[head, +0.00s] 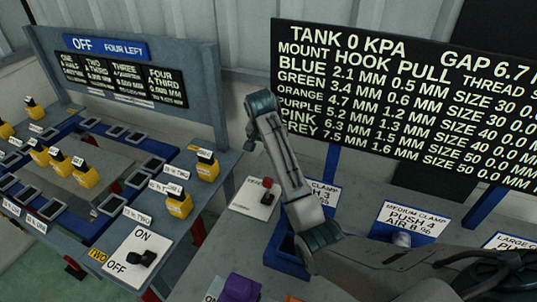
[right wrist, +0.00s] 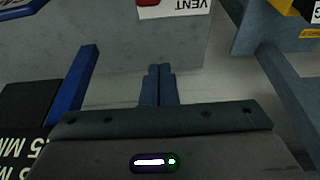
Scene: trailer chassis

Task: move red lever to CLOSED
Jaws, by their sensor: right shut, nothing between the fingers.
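A small red lever (head: 267,183) stands on a white plate (head: 250,203) on the grey bench in the head view. Which marking it points to cannot be read. In the right wrist view, part of the red lever (right wrist: 148,3) shows at the top edge, beside a white plate (right wrist: 185,8) with VENT upside down. My right gripper (right wrist: 159,72) is shut and empty, its fingertips apart from the plate. In the head view my right arm rises just right of the lever and bends over above it; the fingers are not clear there. My left gripper is not in view.
A black board (head: 410,100) with white text stands behind my right arm. A blue holder (head: 285,258) and clamp signs (head: 412,220) are on the bench. At left, a table has several yellow blocks (head: 86,174) and an ON/OFF plate (head: 138,258).

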